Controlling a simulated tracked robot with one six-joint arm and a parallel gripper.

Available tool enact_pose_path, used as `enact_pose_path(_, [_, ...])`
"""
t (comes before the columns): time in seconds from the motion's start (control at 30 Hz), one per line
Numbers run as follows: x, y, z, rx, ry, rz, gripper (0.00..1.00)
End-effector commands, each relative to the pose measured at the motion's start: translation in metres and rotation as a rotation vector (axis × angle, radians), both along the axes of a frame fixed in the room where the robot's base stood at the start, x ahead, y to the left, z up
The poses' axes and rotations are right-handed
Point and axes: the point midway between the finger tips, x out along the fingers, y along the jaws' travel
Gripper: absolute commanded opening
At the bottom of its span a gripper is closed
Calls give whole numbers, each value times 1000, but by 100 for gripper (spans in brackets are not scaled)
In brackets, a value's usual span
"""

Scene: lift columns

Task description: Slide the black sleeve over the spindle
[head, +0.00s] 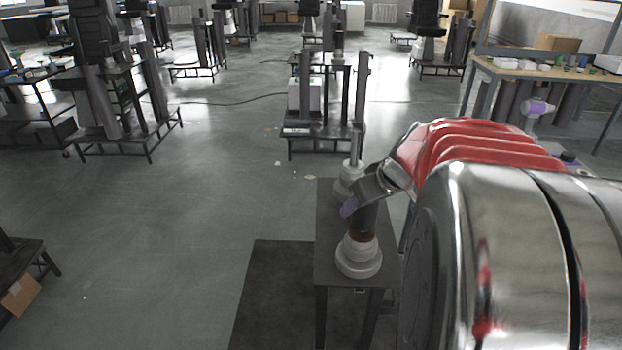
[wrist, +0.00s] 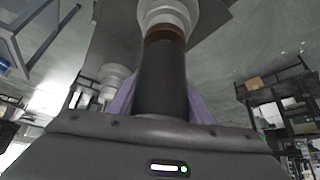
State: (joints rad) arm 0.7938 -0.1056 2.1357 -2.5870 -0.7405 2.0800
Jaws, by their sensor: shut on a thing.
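The black sleeve (head: 364,217) stands upright at the front of a small dark table. It also shows in the wrist view (wrist: 162,78). My gripper (head: 352,205) is shut on it, with purple finger pads at its sides. A brown band (wrist: 164,34) shows at the sleeve's far end, against a white stepped base (head: 358,257). The sleeve is in line with this base; I cannot tell whether the band belongs to the sleeve or to a part inside it. A second white base (head: 344,190) with a slim upright spindle stands behind. My gripper and the sleeve partly hide it.
The dark table (head: 327,262) is narrow, with bare top left of the bases. A dark mat (head: 262,300) lies on the floor beside it. A lift column on a frame (head: 322,130) stands beyond. A workbench (head: 500,72) is at the right. The floor at left is open.

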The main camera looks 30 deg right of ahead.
Motion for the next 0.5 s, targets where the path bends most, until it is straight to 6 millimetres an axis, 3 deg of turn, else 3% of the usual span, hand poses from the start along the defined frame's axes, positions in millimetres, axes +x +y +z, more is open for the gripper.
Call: enact_pose_path(0.5, [0,0,-16,-1,-1,-1,0])
